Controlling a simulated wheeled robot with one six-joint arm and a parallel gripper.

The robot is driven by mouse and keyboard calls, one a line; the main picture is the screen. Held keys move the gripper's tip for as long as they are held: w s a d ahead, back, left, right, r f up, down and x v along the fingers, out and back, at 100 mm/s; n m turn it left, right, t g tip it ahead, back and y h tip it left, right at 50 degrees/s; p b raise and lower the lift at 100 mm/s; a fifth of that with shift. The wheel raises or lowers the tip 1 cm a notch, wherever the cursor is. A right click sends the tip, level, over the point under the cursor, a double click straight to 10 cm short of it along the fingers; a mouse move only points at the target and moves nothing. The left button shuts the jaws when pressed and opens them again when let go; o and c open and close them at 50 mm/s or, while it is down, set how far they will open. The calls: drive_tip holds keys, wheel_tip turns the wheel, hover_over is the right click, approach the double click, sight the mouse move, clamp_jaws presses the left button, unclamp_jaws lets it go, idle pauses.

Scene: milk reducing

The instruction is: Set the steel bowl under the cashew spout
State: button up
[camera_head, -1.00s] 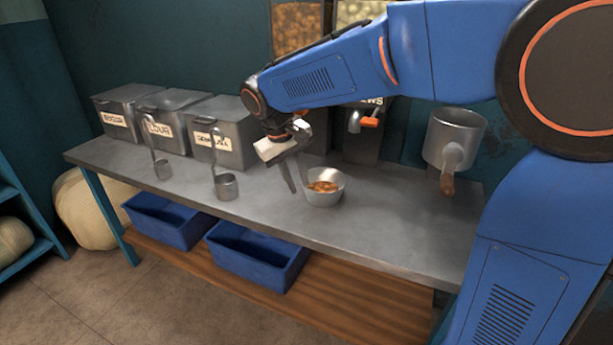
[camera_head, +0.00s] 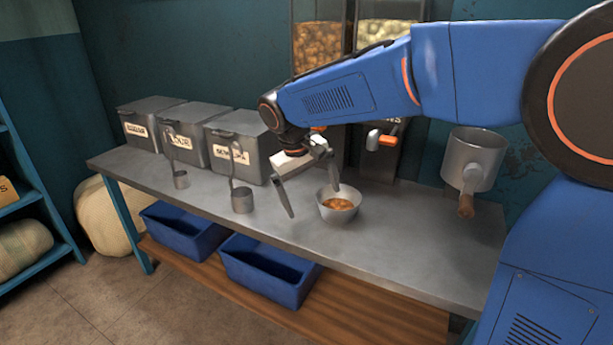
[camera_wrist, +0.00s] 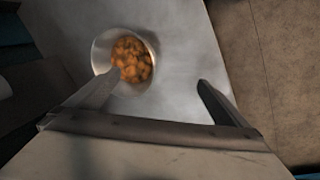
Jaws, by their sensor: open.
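The steel bowl (camera_head: 344,217) stands upright on the metal counter, holding orange-brown pieces. In the wrist view the bowl (camera_wrist: 103,48) is at upper left. My gripper (camera_head: 313,202) is open and empty, pointing down. One finger is at the bowl's left side, overlapping its rim in both views; contact cannot be told. The other finger is apart, further left over bare counter. In the wrist view my gripper (camera_wrist: 158,82) has the bowl off to the left of its middle. The cashew spout (camera_head: 374,142), with an orange handle, is behind the bowl; its label is mostly hidden by my arm.
A second orange-handled spout (camera_head: 318,129) is partly hidden behind my arm. A steel pot with a wooden handle (camera_head: 474,160) is at right. Labelled bins (camera_head: 238,147) and measuring cups (camera_head: 242,201) are at left. The counter's front (camera_head: 400,250) is clear. Blue tubs (camera_head: 265,275) sit below.

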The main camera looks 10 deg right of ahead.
drive_tip(key=v, duration=1.7)
drive_tip(key=s+d+f+y, duration=0.1)
drive_tip(key=s+d+f, duration=0.1)
drive_tip(key=s+d, duration=0.5)
drive_tip(key=s+d+f+m+t+y, duration=0.1)
drive_tip(key=s+d+f+m+t, duration=0.2)
drive_tip(key=s+d+f, duration=1.3)
drive_tip(key=shift+s+d+f+m+y, duration=0.4)
drive_tip(key=shift+s+f+m, duration=0.2)
drive_tip(key=shift+s+f, duration=0.35)
drive_tip(key=shift+r, duration=0.1)
drive_tip(key=shift+c, duration=0.3)
